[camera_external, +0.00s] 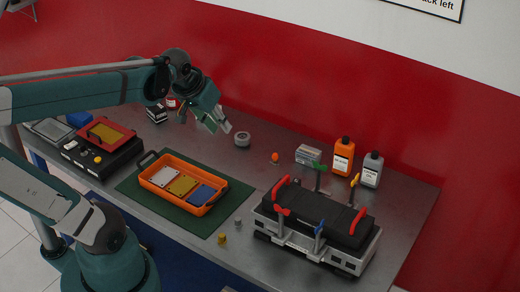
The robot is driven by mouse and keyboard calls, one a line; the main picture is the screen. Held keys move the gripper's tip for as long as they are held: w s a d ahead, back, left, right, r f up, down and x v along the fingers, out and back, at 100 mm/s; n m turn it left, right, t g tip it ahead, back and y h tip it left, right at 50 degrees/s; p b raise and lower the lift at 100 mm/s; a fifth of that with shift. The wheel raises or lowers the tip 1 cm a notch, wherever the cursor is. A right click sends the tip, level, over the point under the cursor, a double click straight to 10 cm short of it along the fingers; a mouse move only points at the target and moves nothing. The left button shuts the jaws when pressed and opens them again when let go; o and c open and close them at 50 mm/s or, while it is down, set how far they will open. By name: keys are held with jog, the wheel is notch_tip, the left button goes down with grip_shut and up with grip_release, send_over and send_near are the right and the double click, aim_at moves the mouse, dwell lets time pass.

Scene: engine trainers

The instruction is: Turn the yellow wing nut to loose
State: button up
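The yellow wing nut (355,180) sits on top of a post at the back right of the engine trainer (310,249), a grey block with a black cover. A green wing nut (319,168) is at its back, a red one (282,210) at its front left and a blue one (320,231) at its front. My gripper (220,126) is above the back middle of the table, well to the left of the yellow wing nut and apart from it. Its fingers look spread, with nothing seen between them. The exact angle of the yellow wing nut is too small to tell.
Red handles (358,221) stand up from the trainer's cover. An orange bottle (343,156) and a grey bottle (371,169) stand close behind the yellow wing nut. An orange tray (163,196) lies on a green mat (146,200) at left. A tape roll (242,139) lies near my gripper.

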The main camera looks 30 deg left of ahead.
jog(key=w+d+r+g+p, duration=0.2)
jog(key=w+d, duration=0.5)
jog(key=g+p, duration=0.4)
jog(key=p, duration=0.2)
send_over(357, 176)
jog(key=shift+y, duration=0.3)
notch_tip(357, 176, down, 10)
jog(key=shift+f, duration=0.1)
jog(key=shift+w+f, duration=0.1)
jog(key=shift+f, duration=0.05)
jog(key=shift+f, duration=3.75)
grip_shut()
